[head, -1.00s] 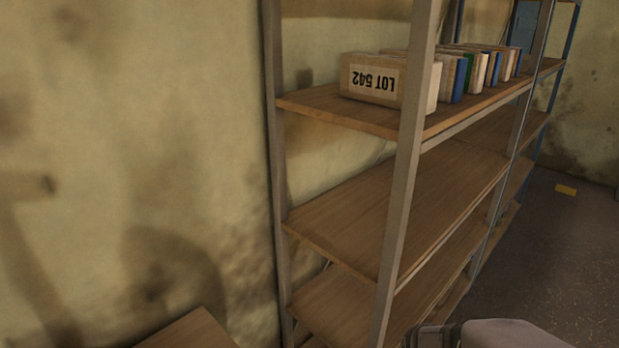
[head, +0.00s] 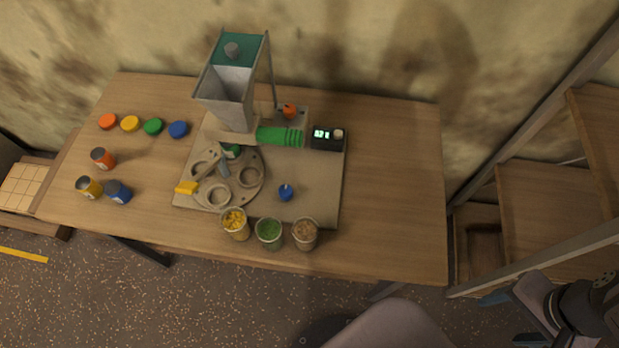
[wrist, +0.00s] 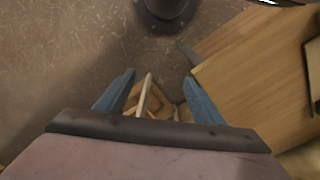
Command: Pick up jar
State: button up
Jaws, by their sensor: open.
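Three small jars stand on the left of the wooden table in the head view: an orange jar (head: 103,158), a yellow jar (head: 89,187) and a blue jar (head: 118,192). Something green (head: 232,151), perhaps another jar, sits in the round holed plate (head: 217,196). My gripper (wrist: 160,88) is open in the wrist view, with nothing between its two blue fingers. It is over the floor beside wooden boards, well away from the jars. In the head view my arm shows at the lower right, and the jars are far to its left.
Orange, yellow, green and blue lids (head: 153,126) lie behind the jars. A hopper (head: 228,85) and a small display box (head: 328,138) stand mid-table. Three filled cups (head: 269,233) line the front edge. The table's right side is bare. Shelving (head: 555,210) stands at the right.

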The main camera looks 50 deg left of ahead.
jog(key=s+a+f+m+g+y+b, duration=0.2)
jog(key=s+f+m+g+y, duration=0.15)
jog(key=s+f+m, duration=0.75)
jog(key=s+a+f+m+g+y+b, duration=0.1)
jog(key=s+a+f+m+g+y, duration=0.25)
jog(key=s+f+m, duration=0.8)
jog(key=s+a+r+m+y+p, duration=0.2)
jog(key=s+a+m+y, duration=0.15)
jog(key=a+m, duration=0.4)
jog(key=m+t+y+p, duration=0.2)
jog(key=m+t+y, duration=0.75)
jog(key=m, duration=1.75)
send_near(310, 241)
jog(key=a+t+h, duration=0.1)
jog(key=a+h, duration=0.1)
jog(key=a, duration=0.1)
jog(key=s+a+r+t, duration=0.1)
jog(key=a, duration=0.1)
jog(key=shift+r+t+h, duration=0.15)
jog(key=shift+t+h, duration=0.2)
jog(key=shift+h, duration=0.05)
jog(key=shift+w+a+r+m+t, duration=0.1)
jog(key=shift+w+a+m+t, duration=0.05)
jog(key=shift+w+m+t, duration=0.3)
jog(key=shift+a, duration=0.1)
